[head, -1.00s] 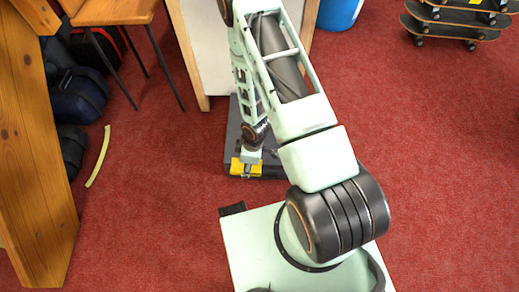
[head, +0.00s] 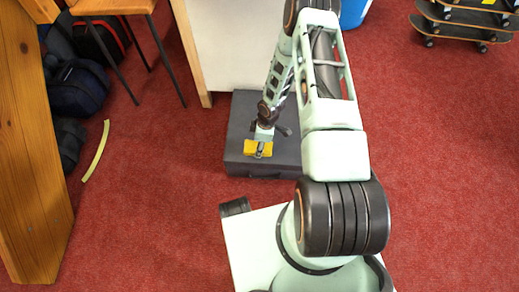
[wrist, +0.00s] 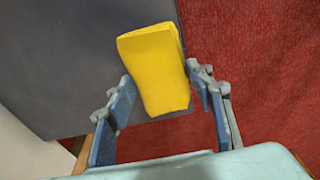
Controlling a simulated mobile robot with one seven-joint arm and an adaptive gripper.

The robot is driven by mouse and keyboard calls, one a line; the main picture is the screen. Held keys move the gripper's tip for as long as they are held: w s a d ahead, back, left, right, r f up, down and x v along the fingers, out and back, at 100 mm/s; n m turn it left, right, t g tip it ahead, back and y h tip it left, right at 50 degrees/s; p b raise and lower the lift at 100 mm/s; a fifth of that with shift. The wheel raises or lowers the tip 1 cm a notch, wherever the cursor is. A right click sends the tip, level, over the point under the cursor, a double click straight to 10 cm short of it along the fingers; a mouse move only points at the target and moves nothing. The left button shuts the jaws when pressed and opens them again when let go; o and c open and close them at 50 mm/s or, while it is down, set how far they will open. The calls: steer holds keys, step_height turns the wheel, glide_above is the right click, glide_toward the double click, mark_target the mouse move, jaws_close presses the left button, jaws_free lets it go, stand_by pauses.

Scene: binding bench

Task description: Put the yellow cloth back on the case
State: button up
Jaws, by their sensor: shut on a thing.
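The yellow cloth (head: 251,147) is a small folded piece over the near part of the dark grey case (head: 240,112), which lies flat on the floor. My gripper (head: 261,150) is shut on the cloth, seen from above in the head view. In the wrist view the cloth (wrist: 155,70) sits between the two fingers of my gripper (wrist: 168,98), with the grey top of the case (wrist: 70,70) behind it. I cannot tell whether the cloth touches the case. My arm hides part of the case's right side.
A white panel with a wooden edge (head: 205,60) stands just behind the case. A chair (head: 112,8) and dark bags (head: 78,88) are at left, with a yellow-green strip (head: 97,150) on the floor. Skateboards (head: 465,22) are stacked at far right.

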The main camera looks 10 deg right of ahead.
steer(key=shift+w+d+f+b, duration=0.15)
steer(key=shift+w+d+f, duration=0.05)
steer(key=shift+w+f, duration=0.2)
steer(key=shift+w+d+f+b, duration=0.15)
steer(key=shift+w+f, duration=0.1)
steer(key=shift+f, duration=0.25)
steer(key=shift+f+b, duration=0.7)
steer(key=shift+f, duration=0.75)
steer(key=shift+f, duration=0.2)
steer(key=o, duration=1)
steer(key=shift+r, duration=0.1)
steer(key=r+p, duration=0.1)
steer(key=r, duration=0.3)
steer(key=d+r+p, duration=0.1)
steer(key=r+p, duration=0.1)
steer(key=r, duration=0.2)
steer(key=r+p, duration=0.1)
steer(key=r, duration=0.3)
steer(key=shift+s+d+p, duration=0.3)
